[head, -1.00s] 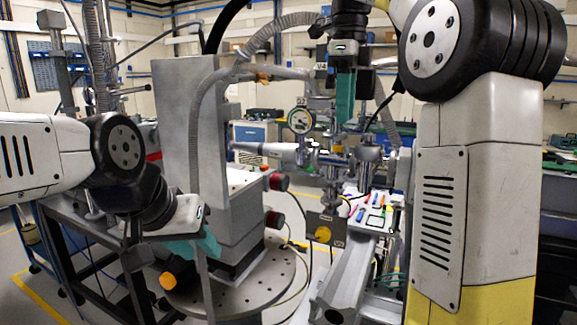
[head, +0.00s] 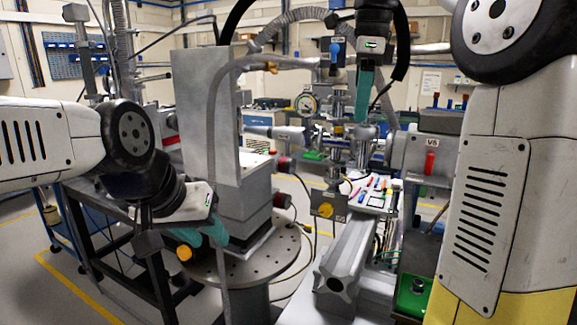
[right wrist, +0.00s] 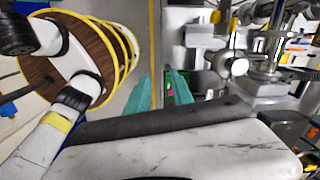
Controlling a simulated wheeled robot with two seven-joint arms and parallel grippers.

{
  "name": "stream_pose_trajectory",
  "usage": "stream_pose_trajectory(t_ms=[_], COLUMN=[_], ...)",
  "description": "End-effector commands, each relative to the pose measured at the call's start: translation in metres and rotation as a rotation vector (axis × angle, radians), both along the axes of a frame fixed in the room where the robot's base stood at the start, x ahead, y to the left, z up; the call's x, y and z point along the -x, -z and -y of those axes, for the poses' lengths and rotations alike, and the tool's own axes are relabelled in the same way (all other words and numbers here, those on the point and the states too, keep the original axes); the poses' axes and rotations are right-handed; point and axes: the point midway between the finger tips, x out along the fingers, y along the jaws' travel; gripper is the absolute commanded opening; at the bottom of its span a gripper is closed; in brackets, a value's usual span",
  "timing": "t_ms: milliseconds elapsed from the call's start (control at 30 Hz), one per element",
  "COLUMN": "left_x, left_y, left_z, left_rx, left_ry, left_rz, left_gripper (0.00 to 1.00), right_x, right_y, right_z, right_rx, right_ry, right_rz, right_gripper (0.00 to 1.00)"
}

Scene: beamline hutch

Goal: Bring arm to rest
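My left arm comes in from the left in the head view. Its gripper (head: 204,236) has teal fingers, low in front of the grey block column; the gap between them is not clear. My right arm stands large at the right edge. Its gripper (head: 363,95) points down at the top centre, above the beamline fittings, with one teal finger plain to see. In the right wrist view both teal fingers of the right gripper (right wrist: 160,93) stand apart with nothing between them. No held object shows at either gripper.
A tall grey block column (head: 206,115) stands on a round perforated plate (head: 270,262). A dial gauge (head: 306,104) and metal fittings stand below and left of the right gripper. A grey rail (head: 350,262) runs toward me. A green tray (head: 412,297) lies by my right arm.

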Motion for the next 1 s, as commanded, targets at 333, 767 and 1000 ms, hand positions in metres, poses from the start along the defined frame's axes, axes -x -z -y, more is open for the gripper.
stream_pose_trajectory(t_ms=[333, 767, 1000], left_x=[0.0, 0.0, 0.0], left_y=[0.0, 0.0, 0.0], left_z=[0.0, 0.0, 0.0], left_rx=[0.0, 0.0, 0.0], left_ry=[0.0, 0.0, 0.0], left_rz=[-0.001, -0.001, 0.0], left_gripper=[0.36, 0.36, 0.36], right_x=[0.033, 0.133, 0.159], right_y=[0.035, 0.153, 0.195], right_z=[0.014, 0.001, -0.005], right_rx=[-0.033, 0.258, 0.434], right_ry=[-0.45, -1.482, -1.757], right_rz=[0.145, 0.517, 0.566], right_gripper=[0.28, 0.28, 0.28])
